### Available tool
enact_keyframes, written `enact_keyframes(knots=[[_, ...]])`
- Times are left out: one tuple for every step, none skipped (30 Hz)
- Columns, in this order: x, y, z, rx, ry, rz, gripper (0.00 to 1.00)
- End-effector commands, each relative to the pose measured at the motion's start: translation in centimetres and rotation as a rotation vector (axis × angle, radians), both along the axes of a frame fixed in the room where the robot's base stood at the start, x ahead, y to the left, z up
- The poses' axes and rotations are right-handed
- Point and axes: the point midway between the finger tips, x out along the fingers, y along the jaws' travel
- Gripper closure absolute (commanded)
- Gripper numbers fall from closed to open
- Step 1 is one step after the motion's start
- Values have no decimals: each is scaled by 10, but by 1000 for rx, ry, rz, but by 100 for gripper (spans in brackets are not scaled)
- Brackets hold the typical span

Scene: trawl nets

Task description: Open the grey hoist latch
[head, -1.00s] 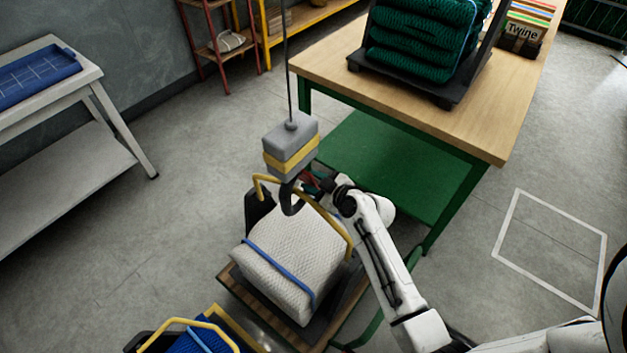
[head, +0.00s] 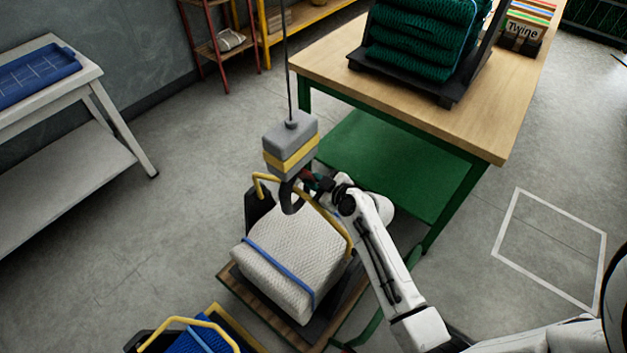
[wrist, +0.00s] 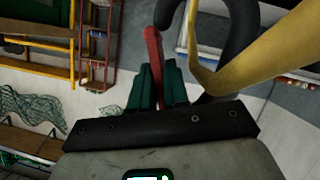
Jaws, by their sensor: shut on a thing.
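The grey hoist block (head: 291,146) with a yellow band hangs on a cable. Below it hangs a dark hook (head: 291,197), which also shows in the wrist view (wrist: 237,25). The hook is at the yellow handle (head: 337,226) of the white net bundle's carrier; the handle also crosses the wrist view (wrist: 232,62). A red latch lever (wrist: 153,52) stands beside the hook. My gripper (wrist: 158,84) is shut on this lever, which sits between its green fingers. In the head view my gripper (head: 310,181) is beside the hook, and the lever is small there.
The white net bundle (head: 290,250) rests on a wooden-topped stand below the hook. A wooden table with green legs (head: 400,95) stands behind my arm. A blue bundle with a yellow handle (head: 205,325) is at the front. Open floor lies left (head: 150,230).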

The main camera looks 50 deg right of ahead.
Motion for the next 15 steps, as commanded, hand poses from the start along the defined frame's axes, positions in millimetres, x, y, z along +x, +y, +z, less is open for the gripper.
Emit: enact_keyframes(knots=[[0,0,0,0,0,0,100],[0,0,0,0,0,0,100],[0,0,0,0,0,0,100],[0,0,0,0,0,0,100],[0,0,0,0,0,0,100],[0,0,0,-2,0,1,100],[0,0,-1,-4,0,1,100],[0,0,-1,-8,0,0,100],[0,0,-1,-13,0,0,100],[0,0,-1,-19,-1,1,100],[0,-1,-2,-27,-2,1,100],[0,-1,-2,-40,-2,2,100],[0,-1,-2,-51,-2,2,100],[1,-2,-3,-64,-3,2,100],[1,-3,-2,-85,-4,2,100]])
